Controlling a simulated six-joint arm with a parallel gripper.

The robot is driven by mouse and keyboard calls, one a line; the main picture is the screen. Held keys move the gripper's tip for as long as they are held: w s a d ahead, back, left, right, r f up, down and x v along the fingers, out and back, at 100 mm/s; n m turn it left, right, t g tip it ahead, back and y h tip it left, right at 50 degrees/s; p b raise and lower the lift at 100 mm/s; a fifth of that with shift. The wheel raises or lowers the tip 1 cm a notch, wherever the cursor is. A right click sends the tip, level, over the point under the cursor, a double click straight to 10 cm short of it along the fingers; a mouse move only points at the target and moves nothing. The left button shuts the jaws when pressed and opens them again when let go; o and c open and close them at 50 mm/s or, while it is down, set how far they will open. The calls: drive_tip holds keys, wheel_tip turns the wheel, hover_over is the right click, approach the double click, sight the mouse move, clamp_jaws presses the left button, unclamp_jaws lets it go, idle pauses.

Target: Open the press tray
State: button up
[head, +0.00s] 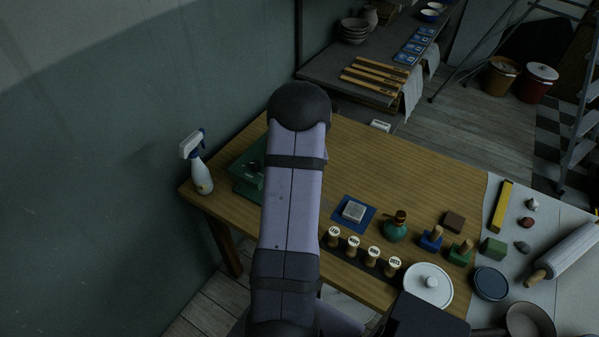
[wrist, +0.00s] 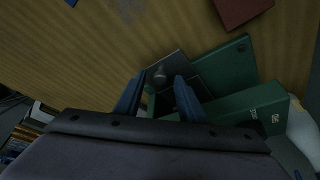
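The green press (head: 246,172) stands at the left end of the wooden table, partly hidden behind my arm in the head view. The wrist view shows its green body (wrist: 238,112) with white lettering. A dark grey tray with a round knob (wrist: 160,74) lies beside the green body. My gripper (wrist: 160,79) points at this tray. Its two blue fingers are apart, one on each side of the knob in the picture, with a gap around it. I cannot tell whether the fingers are level with the knob. In the head view my gripper is hidden behind my arm.
A white spray bottle (head: 198,165) stands at the table's left corner. The table's back middle is clear.

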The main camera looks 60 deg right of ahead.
clamp_jaws()
drive_tip(key=shift+s+f+b, duration=0.1)
drive_tip(key=shift+s+b, duration=0.1)
drive_tip(key=shift+b, duration=0.15)
drive_tip(key=s+b, duration=0.9)
drive_tip(key=s, duration=0.2)
drive_tip(key=shift+s, duration=0.35)
drive_tip(key=shift+r, duration=0.2)
unclamp_jaws()
